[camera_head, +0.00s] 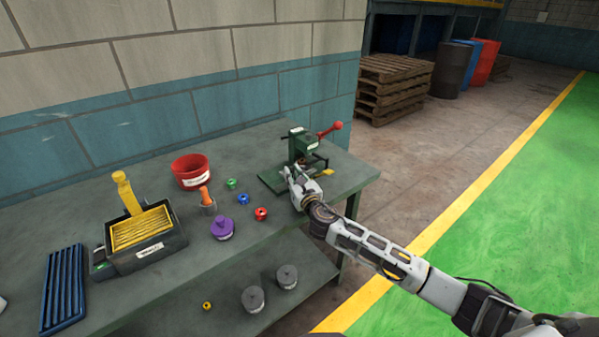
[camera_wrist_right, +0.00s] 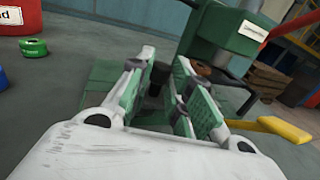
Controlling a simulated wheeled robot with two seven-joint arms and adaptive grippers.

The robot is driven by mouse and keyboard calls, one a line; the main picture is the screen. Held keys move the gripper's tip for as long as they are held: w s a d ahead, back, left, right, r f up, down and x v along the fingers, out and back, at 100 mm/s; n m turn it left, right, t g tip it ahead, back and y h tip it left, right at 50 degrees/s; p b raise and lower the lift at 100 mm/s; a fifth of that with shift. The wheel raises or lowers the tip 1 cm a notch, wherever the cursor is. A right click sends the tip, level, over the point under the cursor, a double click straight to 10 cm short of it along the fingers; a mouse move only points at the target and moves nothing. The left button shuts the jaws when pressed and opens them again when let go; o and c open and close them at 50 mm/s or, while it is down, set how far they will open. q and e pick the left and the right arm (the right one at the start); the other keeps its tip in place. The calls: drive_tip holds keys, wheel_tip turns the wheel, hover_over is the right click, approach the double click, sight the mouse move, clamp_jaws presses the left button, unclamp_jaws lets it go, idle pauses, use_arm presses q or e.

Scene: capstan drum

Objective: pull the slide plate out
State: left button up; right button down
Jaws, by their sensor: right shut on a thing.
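A green press (camera_head: 303,148) with a red ball lever stands near the right end of the workbench; its body also shows in the wrist view (camera_wrist_right: 215,45). My right gripper (camera_head: 290,174) is low at the front of the press. In the wrist view its green-padded fingers (camera_wrist_right: 158,90) are shut on a small dark knob (camera_wrist_right: 157,76). The slide plate is not clearly told apart; the fingers hide much of the press's lower part, so I cannot tell whether the knob belongs to it. A yellow tab (camera_head: 327,172) sticks out at the press's right, outside the fingers (camera_wrist_right: 285,129).
Left of the press are small colored pieces, a purple knobbed weight (camera_head: 222,229), a red bucket (camera_head: 190,172), and a black box with yellow ribs (camera_head: 146,252). The bench (camera_head: 345,178) ends just right of the press. Pallets (camera_head: 392,88) stand beyond on the floor.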

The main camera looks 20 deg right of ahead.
sight(278, 193)
drive_tip(key=a, duration=0.2)
drive_tip(key=s+a+p, duration=0.1)
drive_tip(key=a, duration=0.1)
drive_tip(key=s+a, duration=0.1)
drive_tip(key=a, duration=0.1)
drive_tip(key=shift+s+a+p, duration=0.1)
drive_tip(key=shift+s+p, duration=0.05)
drive_tip(key=shift+p, duration=0.15)
use_arm(q)
drive_tip(key=s, duration=0.1)
drive_tip(key=s+a, duration=0.2)
drive_tip(key=s, duration=0.1)
drive_tip(key=shift+a+f, duration=0.15)
drive_tip(key=shift+f, duration=0.15)
use_arm(e)
drive_tip(key=shift+f, duration=0.1)
use_arm(q)
drive_tip(key=shift+s, duration=0.1)
use_arm(e)
drive_tip(key=c, duration=1.6)
unclamp_jaws()
drive_tip(key=shift+a, duration=0.15)
drive_tip(key=shift+o, duration=0.2)
drive_tip(key=shift+s, duration=0.2)
drive_tip(key=shift+s+d, duration=0.2)
drive_tip(key=shift+s, duration=1.75)
drive_tip(key=shift+s+d, duration=0.2)
drive_tip(key=shift+s, duration=1.7)
drive_tip(key=shift+s+d, duration=0.2)
drive_tip(key=shift+s, duration=1.75)
